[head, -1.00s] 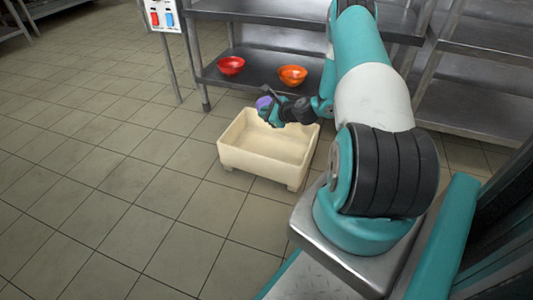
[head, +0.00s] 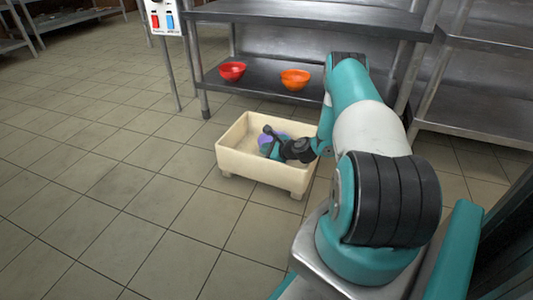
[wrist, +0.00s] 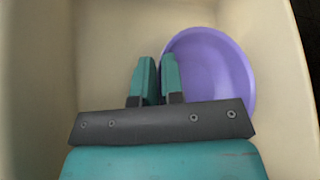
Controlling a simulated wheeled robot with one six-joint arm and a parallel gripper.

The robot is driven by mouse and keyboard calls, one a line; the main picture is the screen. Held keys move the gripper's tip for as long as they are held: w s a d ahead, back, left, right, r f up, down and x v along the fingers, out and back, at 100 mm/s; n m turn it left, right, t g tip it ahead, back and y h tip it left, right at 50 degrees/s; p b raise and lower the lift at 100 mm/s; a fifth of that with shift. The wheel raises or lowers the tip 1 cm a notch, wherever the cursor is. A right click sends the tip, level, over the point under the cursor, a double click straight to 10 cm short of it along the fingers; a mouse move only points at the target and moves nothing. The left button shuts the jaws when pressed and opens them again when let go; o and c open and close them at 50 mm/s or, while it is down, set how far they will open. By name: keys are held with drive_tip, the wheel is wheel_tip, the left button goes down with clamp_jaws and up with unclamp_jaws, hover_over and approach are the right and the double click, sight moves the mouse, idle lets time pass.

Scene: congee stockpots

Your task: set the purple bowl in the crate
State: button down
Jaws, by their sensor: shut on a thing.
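The purple bowl (wrist: 215,70) is held at its left rim between the two fingers of my gripper (wrist: 156,75) in the wrist view. In the head view the bowl (head: 265,139) shows partly behind my gripper (head: 268,146), inside the outline of the crate. The cream crate (head: 247,166) stands on the floor, and its walls (wrist: 30,80) surround the bowl and gripper in the wrist view. My gripper is shut on the bowl's rim. I cannot tell whether the bowl touches the crate floor.
A red bowl (head: 232,71) and an orange bowl (head: 295,79) sit on the lower shelf of a metal rack (head: 255,90) behind the crate. The tiled floor left of the crate is clear.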

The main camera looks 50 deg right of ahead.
drive_tip(key=c, duration=1.2)
unclamp_jaws()
